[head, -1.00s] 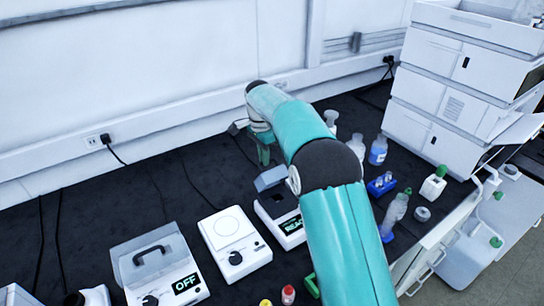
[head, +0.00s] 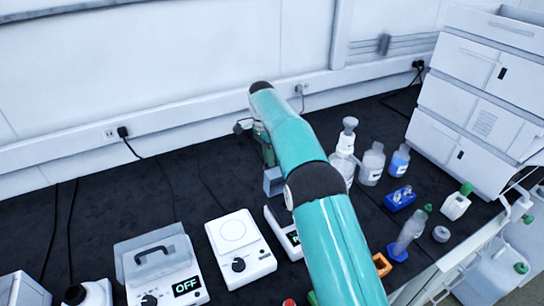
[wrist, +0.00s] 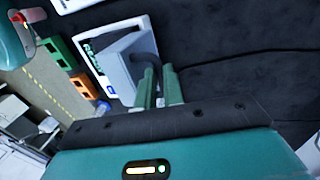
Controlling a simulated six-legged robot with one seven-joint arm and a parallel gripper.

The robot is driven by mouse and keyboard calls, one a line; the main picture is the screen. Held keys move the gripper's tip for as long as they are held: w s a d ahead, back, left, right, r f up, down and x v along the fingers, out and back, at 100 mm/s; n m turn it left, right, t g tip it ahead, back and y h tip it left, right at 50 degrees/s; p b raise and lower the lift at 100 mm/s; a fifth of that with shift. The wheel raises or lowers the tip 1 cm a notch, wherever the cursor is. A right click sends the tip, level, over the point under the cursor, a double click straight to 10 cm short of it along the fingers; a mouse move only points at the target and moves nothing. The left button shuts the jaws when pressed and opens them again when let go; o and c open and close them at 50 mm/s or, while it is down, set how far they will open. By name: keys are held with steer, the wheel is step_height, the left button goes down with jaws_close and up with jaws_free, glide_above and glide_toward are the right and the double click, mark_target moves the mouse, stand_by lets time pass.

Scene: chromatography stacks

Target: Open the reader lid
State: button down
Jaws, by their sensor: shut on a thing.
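The reader (head: 281,222) is a white box with a dark top and a green-lit display, partly hidden behind my arm in the head view. It also shows in the wrist view (wrist: 143,24). Its grey lid (head: 272,182) stands raised at a steep angle; the lid also shows in the wrist view (wrist: 117,68). A dark curved handle (wrist: 147,60) runs from the lid to between my green fingers. My gripper (wrist: 159,80) is shut on this handle. In the head view my gripper (head: 266,152) is behind the reader, its fingertips hard to make out.
Left of the reader are a white device with a round plate (head: 238,240) and a lidded box reading OFF (head: 160,265). Bottles (head: 371,165) and a blue rack (head: 400,198) stand to the right. The dark bench behind the left devices holds only cables.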

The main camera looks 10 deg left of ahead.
steer(key=shift+w+r, duration=0.1)
steer(key=shift+r, duration=0.05)
steer(key=c, duration=1.5)
jaws_free()
steer(key=r, duration=0.2)
steer(key=s+r, duration=0.1)
steer(key=r, duration=0.1)
steer(key=shift+d+r, duration=0.1)
steer(key=shift+r, duration=0.1)
steer(key=s+d+r, duration=0.4)
steer(key=s+r, duration=0.4)
steer(key=s, duration=0.4)
steer(key=shift+d+r, duration=0.25)
steer(key=shift+d, duration=0.05)
steer(key=shift+s, duration=0.1)
